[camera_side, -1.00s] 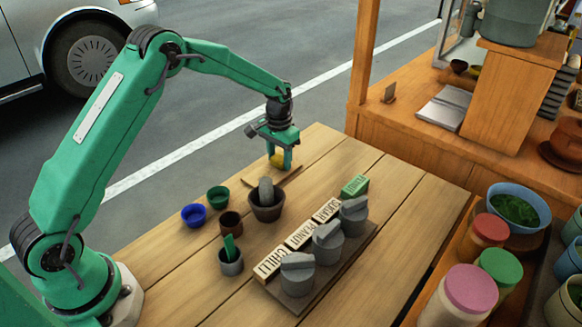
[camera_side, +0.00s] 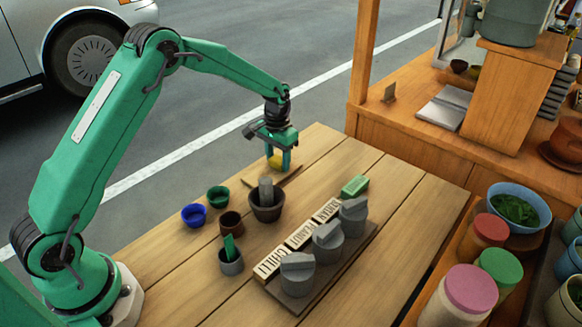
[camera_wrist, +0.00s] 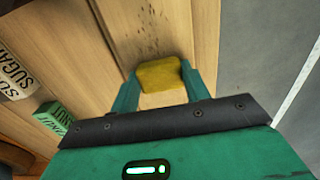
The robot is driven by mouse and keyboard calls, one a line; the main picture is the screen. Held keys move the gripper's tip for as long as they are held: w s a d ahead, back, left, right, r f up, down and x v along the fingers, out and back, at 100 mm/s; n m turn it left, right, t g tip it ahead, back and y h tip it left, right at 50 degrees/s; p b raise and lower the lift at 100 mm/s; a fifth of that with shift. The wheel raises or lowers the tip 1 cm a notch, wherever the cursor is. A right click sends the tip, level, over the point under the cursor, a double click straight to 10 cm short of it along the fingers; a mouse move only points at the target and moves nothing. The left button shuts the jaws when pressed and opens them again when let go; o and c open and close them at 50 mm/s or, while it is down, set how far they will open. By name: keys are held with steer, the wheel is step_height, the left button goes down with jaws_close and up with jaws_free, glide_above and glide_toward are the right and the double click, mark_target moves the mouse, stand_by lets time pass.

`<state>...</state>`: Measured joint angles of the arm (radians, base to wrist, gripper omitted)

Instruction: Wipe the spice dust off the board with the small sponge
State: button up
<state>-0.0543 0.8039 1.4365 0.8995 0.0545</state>
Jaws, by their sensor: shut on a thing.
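The small yellow sponge (camera_side: 274,161) is held between the two green fingers of my gripper (camera_side: 277,164), low over the small wooden board (camera_side: 286,179) near the table's far edge. In the wrist view the sponge (camera_wrist: 158,74) sits between the fingertips of my gripper (camera_wrist: 159,78), which is shut on it. The spice dust (camera_wrist: 148,27) shows as dark specks on the board (camera_wrist: 178,30), just beyond the sponge. Whether the sponge touches the board is hard to tell. The part of the board under the sponge is hidden.
A mortar (camera_side: 267,211) with a pestle (camera_side: 265,190) stands close in front of the board. Small blue (camera_side: 194,215), green (camera_side: 217,196) and brown (camera_side: 231,224) bowls are left of it. Lidded grey jars (camera_side: 327,243) and a green block (camera_side: 355,186) are to the right.

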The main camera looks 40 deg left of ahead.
steer(key=shift+s, duration=4.25)
step_height(320, 180, up, 8)
steer(key=shift+w+d, duration=0.1)
steer(key=shift+w, duration=0.05)
steer(key=s+d+r, duration=0.2)
steer(key=d, duration=1.8)
glide_above(301, 194)
step_height(301, 194, down, 7)
steer(key=shift+w+a, duration=0.1)
steer(key=shift+f, duration=2)
steer(key=shift+f, duration=0.1)
